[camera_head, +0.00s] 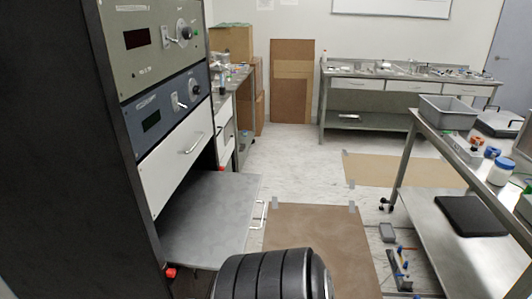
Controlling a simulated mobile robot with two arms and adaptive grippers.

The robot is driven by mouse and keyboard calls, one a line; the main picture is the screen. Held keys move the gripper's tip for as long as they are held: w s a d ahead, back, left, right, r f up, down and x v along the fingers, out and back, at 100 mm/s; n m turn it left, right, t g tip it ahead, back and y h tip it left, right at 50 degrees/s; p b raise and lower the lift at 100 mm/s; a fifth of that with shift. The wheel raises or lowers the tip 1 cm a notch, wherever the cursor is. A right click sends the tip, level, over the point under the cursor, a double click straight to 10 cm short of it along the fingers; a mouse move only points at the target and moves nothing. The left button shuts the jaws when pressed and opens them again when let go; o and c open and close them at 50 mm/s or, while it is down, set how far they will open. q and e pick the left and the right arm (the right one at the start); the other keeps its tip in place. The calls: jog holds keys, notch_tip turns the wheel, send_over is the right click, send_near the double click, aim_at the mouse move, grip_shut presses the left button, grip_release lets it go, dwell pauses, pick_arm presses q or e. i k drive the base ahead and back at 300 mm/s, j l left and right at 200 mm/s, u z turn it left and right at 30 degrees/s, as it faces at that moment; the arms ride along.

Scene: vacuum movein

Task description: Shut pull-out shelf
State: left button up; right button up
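The pull-out shelf (207,220) is a flat grey panel low on the dark instrument rack at left. It stands pulled out to the right of the rack front, over the floor. A pale bar handle (259,215) sits on its right front edge. Nothing lies on the visible part of the shelf. Neither of my grippers is in view, and no gripper is seen touching the shelf or handle.
The rack's white drawer front (180,155) above the shelf looks shut. A brown mat (315,240) lies right of the shelf. A steel cart (455,255) stands at right. A black ribbed form blocks the bottom middle; I cannot tell what it is.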

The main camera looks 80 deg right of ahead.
aim_at(207, 221)
jog(key=k+z, duration=0.1)
jog(key=z, duration=2.4)
